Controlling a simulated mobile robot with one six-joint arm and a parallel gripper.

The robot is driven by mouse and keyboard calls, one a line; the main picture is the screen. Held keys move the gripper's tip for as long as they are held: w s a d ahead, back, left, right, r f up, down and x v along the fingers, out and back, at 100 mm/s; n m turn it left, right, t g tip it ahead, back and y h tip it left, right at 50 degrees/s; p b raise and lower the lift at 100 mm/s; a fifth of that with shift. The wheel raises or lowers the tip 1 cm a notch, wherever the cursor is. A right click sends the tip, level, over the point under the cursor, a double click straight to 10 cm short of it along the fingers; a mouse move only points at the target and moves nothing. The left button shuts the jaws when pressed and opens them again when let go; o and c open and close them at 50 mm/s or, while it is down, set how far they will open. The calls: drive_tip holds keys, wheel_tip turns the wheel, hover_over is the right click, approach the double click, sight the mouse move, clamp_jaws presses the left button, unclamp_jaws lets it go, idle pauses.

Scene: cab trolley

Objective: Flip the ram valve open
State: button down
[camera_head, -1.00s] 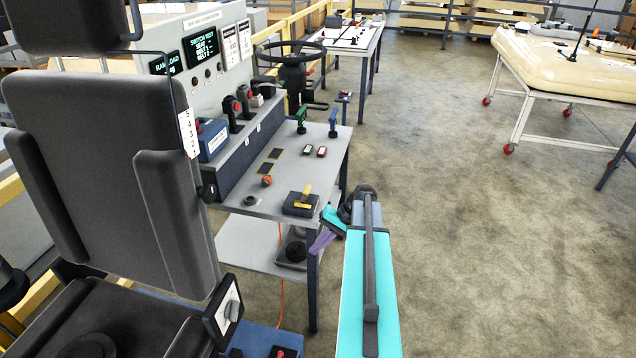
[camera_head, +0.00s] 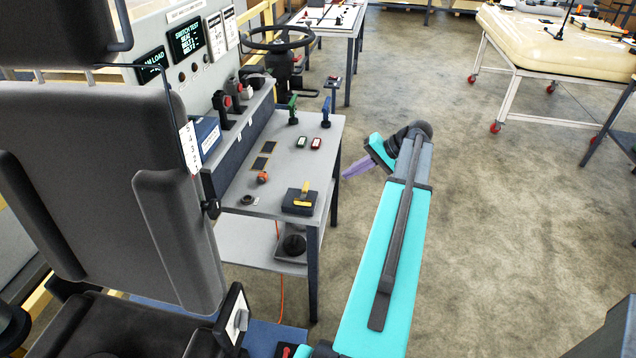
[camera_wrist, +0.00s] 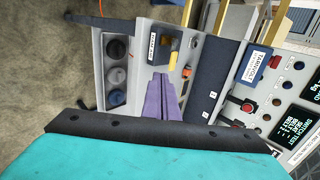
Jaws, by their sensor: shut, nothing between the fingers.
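A dark box with a yellow lever (camera_head: 304,192) sits at the near right corner of the grey console table. In the wrist view the yellow lever (camera_wrist: 166,40) stands ahead of my fingers, on the box beside a white label. Green (camera_head: 292,110) and blue (camera_head: 326,112) handles stand at the table's far end. My gripper (camera_head: 346,174) is shut and empty, its purple fingers just right of the table edge. In the wrist view the gripper (camera_wrist: 158,78) points toward the box, apart from the lever.
The grey table (camera_head: 285,165) also carries an orange knob (camera_head: 263,177) and small green and red switches. A black seat (camera_head: 110,180) stands at the left. A steering wheel (camera_head: 283,40) is beyond the table.

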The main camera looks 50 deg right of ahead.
sight(305, 190)
drive_tip(key=shift+s+d, duration=0.15)
drive_tip(key=b+x, duration=0.1)
drive_tip(key=x, duration=0.2)
drive_tip(key=b+x, duration=0.1)
drive_tip(key=x, duration=0.3)
drive_tip(key=r+b+x, duration=0.1)
drive_tip(key=b+x, duration=0.1)
drive_tip(key=x, duration=0.2)
drive_tip(key=shift+w+a+f, duration=0.2)
drive_tip(key=shift+w+a, duration=0.05)
drive_tip(key=shift+w, duration=0.25)
drive_tip(key=shift+w+a, duration=0.5)
drive_tip(key=shift+w, duration=0.3)
